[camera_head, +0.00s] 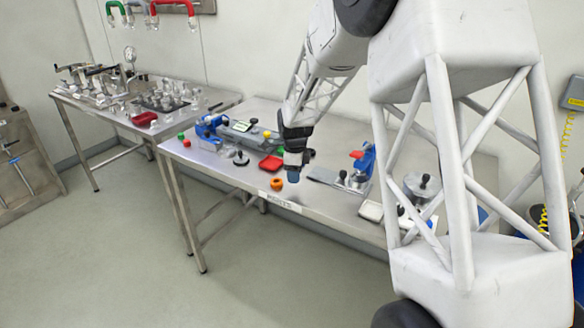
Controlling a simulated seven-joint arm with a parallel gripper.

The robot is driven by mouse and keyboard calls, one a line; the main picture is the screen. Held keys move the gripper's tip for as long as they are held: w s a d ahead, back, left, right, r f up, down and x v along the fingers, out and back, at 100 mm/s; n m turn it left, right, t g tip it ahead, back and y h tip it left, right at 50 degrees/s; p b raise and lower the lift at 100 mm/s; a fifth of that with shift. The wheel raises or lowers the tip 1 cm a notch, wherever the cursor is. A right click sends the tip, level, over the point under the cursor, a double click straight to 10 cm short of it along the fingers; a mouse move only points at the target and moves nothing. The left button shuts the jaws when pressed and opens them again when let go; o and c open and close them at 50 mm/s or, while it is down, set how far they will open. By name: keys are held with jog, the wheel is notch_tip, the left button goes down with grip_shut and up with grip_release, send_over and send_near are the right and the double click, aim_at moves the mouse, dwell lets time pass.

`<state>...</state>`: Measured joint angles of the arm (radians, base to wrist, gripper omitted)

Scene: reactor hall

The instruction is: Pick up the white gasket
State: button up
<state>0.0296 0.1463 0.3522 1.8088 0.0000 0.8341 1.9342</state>
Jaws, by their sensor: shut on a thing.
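My gripper (294,164) is dark and points down over the front part of the steel table (230,178). It is shut on a small blue thing (293,178), which shows at its fingertips. The picture is too small to tell exactly what the blue thing is, or whether it touches the table. I cannot make out a white gasket for certain in this view. An orange ring (277,184) lies on the table just left of my gripper.
A blue clamp fixture (364,162) stands to the right, and a white tray (371,211) lies at the front edge. A second table (110,115) with glassware stands at left.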

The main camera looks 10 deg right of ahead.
jog(key=shift+s+a+r, duration=0.1)
jog(key=shift+s+r, duration=0.05)
jog(key=shift+s, duration=1.45)
jog(key=shift+s+r, duration=0.15)
jog(key=shift+s, duration=1.4)
jog(key=w+a+r+n, duration=0.15)
jog(key=w+a, duration=0.25)
jog(key=w, duration=0.6)
jog(key=w+a+r+n, duration=0.15)
jog(key=w+a, duration=0.25)
jog(key=w, duration=0.5)
jog(key=n, duration=0.1)
send_near(227, 151)
jog(key=shift+s+d+f, duration=0.35)
jog(key=shift+s+d, duration=0.25)
jog(key=shift+w+a, duration=0.55)
jog(key=shift+f, duration=0.2)
jog(key=shift+f, duration=2.5)
jog(key=shift+f, duration=0.2)
